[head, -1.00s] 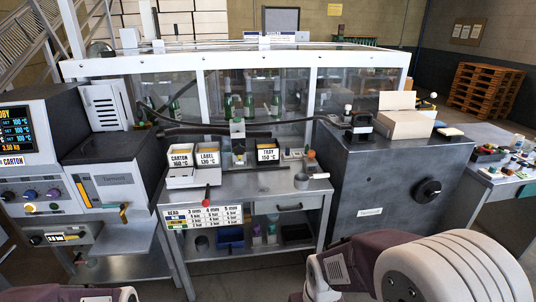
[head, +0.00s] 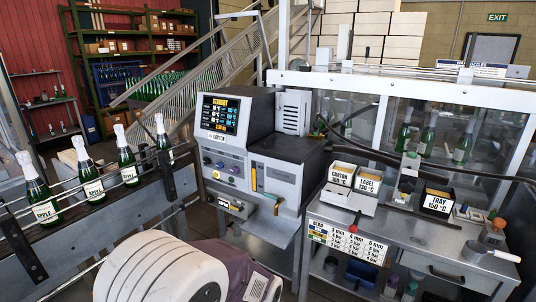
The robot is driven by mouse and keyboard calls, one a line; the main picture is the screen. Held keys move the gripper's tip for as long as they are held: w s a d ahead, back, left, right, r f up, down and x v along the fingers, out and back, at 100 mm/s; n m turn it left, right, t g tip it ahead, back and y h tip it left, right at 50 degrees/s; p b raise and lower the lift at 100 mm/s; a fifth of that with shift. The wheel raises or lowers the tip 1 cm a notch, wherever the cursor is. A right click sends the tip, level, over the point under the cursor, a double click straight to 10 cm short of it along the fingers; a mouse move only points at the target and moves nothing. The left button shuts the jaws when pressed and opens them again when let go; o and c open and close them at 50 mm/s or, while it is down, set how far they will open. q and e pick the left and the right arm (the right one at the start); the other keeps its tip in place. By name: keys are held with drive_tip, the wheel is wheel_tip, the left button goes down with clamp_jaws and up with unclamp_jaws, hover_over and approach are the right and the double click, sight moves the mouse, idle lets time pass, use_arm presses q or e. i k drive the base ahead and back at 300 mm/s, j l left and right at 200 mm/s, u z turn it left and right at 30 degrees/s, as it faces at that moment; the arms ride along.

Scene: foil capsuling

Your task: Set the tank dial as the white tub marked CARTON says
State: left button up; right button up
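The white tub marked CARTON (head: 340,175) stands on the steel bench, left of a second tub marked LABEL (head: 369,184). Its label gives a temperature in °C; the figure is small and I cannot read its last digits surely. The grey melt unit (head: 240,140) stands left of the bench, with a lit screen (head: 220,114) and a CARTON tag below it. Its sloped panel has a row of small knobs (head: 219,165) and a yellow button; which is the tank dial, and where it points, I cannot tell. Neither gripper is in view; only an arm of mine shows at the bottom.
A black-edged tub marked TRAY (head: 437,202) stands further right on the bench. A printed bead chart (head: 345,241) hangs on the bench front. A conveyor with green bottles (head: 91,182) runs along the left. A glass-walled enclosure (head: 420,120) stands behind the bench.

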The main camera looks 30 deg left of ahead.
sight(207, 160)
drive_tip(key=u, duration=1.5)
drive_tip(key=i+l+u, duration=0.25)
drive_tip(key=i+u, duration=0.15)
drive_tip(key=i, duration=0.2)
drive_tip(key=i+l+u, duration=0.4)
drive_tip(key=i, duration=0.2)
drive_tip(key=i+l+u, duration=0.4)
drive_tip(key=l, duration=0.25)
drive_tip(key=i+l+u, duration=0.4)
drive_tip(key=l, duration=0.4)
drive_tip(key=i+j, duration=0.05)
drive_tip(key=i, duration=0.05)
